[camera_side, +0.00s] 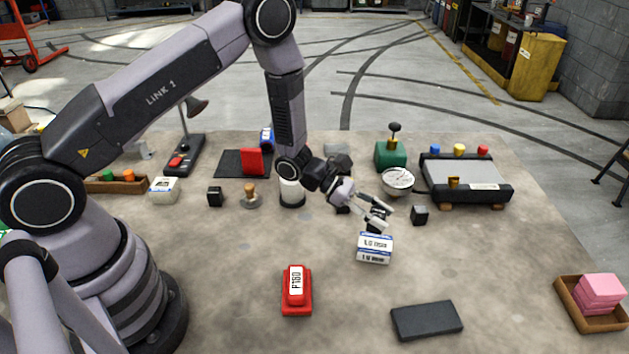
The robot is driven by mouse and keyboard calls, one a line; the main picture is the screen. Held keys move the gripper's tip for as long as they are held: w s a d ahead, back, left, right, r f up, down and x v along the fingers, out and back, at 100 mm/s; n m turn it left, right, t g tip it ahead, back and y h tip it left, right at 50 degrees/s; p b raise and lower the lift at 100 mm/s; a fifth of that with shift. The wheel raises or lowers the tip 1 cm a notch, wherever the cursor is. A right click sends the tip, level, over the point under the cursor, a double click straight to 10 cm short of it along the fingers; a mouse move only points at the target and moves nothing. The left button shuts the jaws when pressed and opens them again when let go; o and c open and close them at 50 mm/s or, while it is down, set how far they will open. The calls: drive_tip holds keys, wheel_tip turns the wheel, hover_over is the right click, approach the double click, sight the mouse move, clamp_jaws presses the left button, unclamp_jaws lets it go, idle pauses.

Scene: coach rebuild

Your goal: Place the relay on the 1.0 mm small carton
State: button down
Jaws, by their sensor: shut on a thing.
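The small carton (375,250), white and blue with printing that looks like "1.0 mm" on its top and front, stands on the table right of centre. My gripper (376,221) is just behind and above the carton, tilted down to the right. It is shut on a small dark block (373,228), which I take to be the relay and which its fingers partly hide. The block is close to the carton's back edge; I cannot tell whether they touch.
A black cube (420,215) stands right of my gripper and a white round dial (398,180) behind it. A red P160 block (296,289) and a dark flat slab (427,320) lie in front. A wooden tray (572,303) with pink blocks is at the right.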

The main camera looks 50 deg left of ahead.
drive_tip(key=shift+w+d+f, duration=0.15)
drive_tip(key=shift+w+f, duration=0.1)
drive_tip(key=shift+f, duration=1.7)
drive_tip(key=c, duration=0.8)
unclamp_jaws()
drive_tip(key=shift+f, duration=0.15)
drive_tip(key=shift+o, duration=0.2)
